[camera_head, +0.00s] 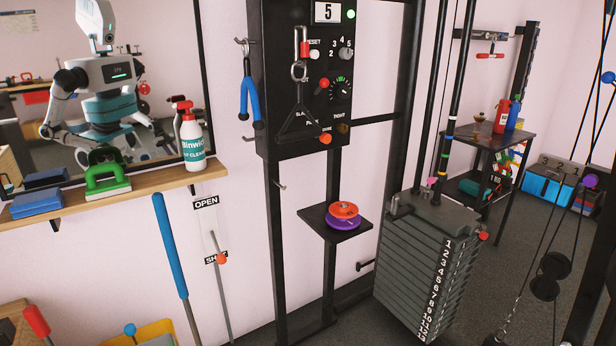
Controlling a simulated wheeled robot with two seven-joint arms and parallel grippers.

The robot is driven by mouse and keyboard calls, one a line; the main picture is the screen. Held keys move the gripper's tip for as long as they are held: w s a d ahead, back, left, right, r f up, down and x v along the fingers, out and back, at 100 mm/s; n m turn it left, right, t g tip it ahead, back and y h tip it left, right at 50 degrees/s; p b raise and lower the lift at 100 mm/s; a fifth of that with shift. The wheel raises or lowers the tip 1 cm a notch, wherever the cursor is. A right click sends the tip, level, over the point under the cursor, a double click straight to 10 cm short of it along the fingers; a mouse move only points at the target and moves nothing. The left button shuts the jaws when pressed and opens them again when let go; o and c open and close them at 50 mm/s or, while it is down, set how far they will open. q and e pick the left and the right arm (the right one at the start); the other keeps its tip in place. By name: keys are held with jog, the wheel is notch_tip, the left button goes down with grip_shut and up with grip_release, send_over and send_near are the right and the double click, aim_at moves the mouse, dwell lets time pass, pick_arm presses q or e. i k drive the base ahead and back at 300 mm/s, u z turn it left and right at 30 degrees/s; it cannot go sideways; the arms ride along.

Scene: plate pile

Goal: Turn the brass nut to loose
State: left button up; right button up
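A small brass-coloured nut (343,128) sits low on the right of the black control panel (290,100), near a label that reads like TIGHT. It is small and dark, and I cannot read how far it is turned. A word on the left of the same row is partly hidden by a hanging triangular handle (299,118), and I cannot read it surely. Neither of my grippers shows directly in the head view. A mirror at the left shows a white and teal robot, but its grippers are too unclear to judge.
The panel also bears red-tipped levers, dials and an orange-red knob (326,139) close to the nut. Blue-handled pliers (249,95) hang at its left. Below are a small shelf (318,222) with orange and purple discs and a weight stack (425,265). A wooden shelf (150,184) juts out at left.

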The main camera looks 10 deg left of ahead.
aim_at(341, 128)
jog(key=u, duration=0.5)
jog(key=k, duration=0.6)
jog(key=z, duration=0.05)
jog(key=i, duration=0.45)
jog(key=z, duration=0.7)
jog(key=i, duration=0.8)
jog(key=u, duration=0.3)
